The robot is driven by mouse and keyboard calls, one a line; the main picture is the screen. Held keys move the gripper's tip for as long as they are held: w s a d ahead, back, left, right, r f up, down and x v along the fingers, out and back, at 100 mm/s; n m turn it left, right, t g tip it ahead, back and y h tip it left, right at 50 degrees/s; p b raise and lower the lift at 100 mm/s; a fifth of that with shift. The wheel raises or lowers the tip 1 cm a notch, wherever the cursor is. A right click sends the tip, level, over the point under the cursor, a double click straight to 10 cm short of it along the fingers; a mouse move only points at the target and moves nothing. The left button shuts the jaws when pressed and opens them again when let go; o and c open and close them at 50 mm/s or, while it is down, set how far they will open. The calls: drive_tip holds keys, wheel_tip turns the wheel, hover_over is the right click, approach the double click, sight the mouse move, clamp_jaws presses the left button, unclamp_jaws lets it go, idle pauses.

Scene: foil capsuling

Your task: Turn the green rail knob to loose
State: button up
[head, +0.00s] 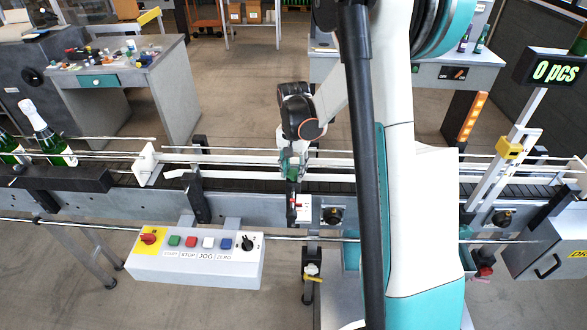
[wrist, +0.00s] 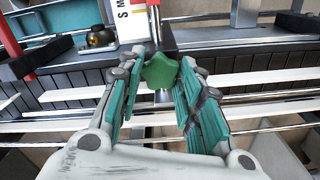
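The green rail knob (wrist: 160,70) is a lobed knob in the upper middle of the wrist view. A grey stem shows just below it. My gripper (wrist: 161,62) has its two teal-padded fingers on either side of the knob, with the tips against its left and right sides. In the head view my gripper (head: 292,172) reaches down at the near rail of the conveyor, and its fingers largely hide the knob there.
A white label plate (wrist: 132,22) stands beside the knob, with a black-and-brass knob (wrist: 100,38) left of it. White guide rails (head: 240,160) run along the conveyor. A button box (head: 195,258) is at front left. Green bottles (head: 48,135) stand at far left.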

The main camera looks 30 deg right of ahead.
drive_tip(key=shift+n, duration=0.4)
drive_tip(key=n+b, duration=0.2)
drive_tip(key=n, duration=0.1)
drive_tip(key=shift+f, duration=0.1)
drive_tip(key=n+b, duration=0.1)
drive_tip(key=n, duration=0.2)
drive_tip(key=shift+n, duration=0.3)
drive_tip(key=n+b, duration=0.1)
drive_tip(key=n, duration=0.3)
drive_tip(key=shift+n+b, duration=0.45)
drive_tip(key=shift+n, duration=1.45)
drive_tip(key=o, duration=1.1)
drive_tip(key=shift+c, duration=0.2)
